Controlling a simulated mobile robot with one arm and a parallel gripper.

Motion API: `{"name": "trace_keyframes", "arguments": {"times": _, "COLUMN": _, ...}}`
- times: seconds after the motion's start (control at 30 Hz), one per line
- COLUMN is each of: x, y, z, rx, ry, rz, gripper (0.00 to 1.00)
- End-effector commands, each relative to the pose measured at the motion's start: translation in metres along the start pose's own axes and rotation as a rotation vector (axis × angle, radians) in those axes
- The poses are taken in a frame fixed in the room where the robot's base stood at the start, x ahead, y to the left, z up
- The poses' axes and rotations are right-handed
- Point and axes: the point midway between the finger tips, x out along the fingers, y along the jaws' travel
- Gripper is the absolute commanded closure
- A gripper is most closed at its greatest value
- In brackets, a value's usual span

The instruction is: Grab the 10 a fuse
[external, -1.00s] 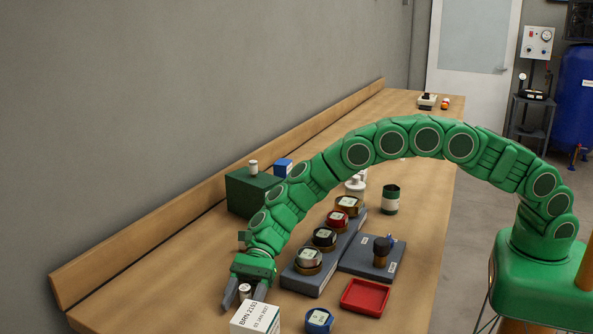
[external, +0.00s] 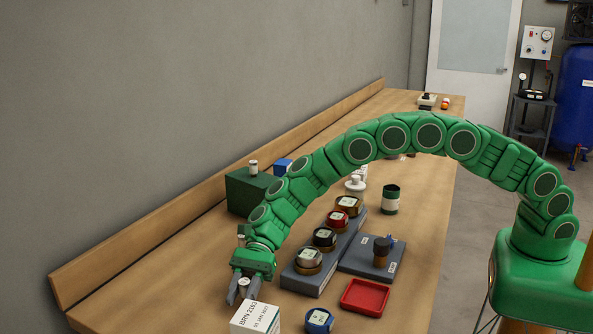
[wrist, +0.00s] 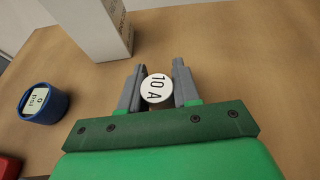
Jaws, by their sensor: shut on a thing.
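The 10 A fuse (wrist: 157,89) shows in the wrist view as a round white top marked "10 A", between the two grey fingers of my gripper (wrist: 158,90). My gripper is shut on it, with a finger on each side. In the external view my gripper (external: 244,290) is low at the near left of the bench, and the white fuse top (external: 244,283) shows between the fingers. The lower part of the fuse is hidden. I cannot tell whether it touches the bench.
A white box labelled BRN 2193 (external: 255,319) stands close in front of my gripper. A blue-rimmed round pot (external: 319,320) and a red tray (external: 364,297) lie to the right. A grey rack (external: 303,281) with several round caps stands beside my arm. Bare bench lies left.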

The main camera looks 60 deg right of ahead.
Motion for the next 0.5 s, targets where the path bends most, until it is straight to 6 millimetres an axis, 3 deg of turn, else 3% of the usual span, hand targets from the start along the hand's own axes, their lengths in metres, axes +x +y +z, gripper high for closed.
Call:
{"name": "trace_keyframes", "arguments": {"times": 0.1, "x": -0.007, "y": 0.002, "z": 0.016, "rx": -0.001, "ry": 0.0, "rz": 0.0, "gripper": 0.97}}
{"name": "trace_keyframes", "arguments": {"times": 0.5, "x": -0.037, "y": 0.032, "z": 0.046, "rx": -0.001, "ry": -0.001, "rz": 0.001, "gripper": 0.97}}
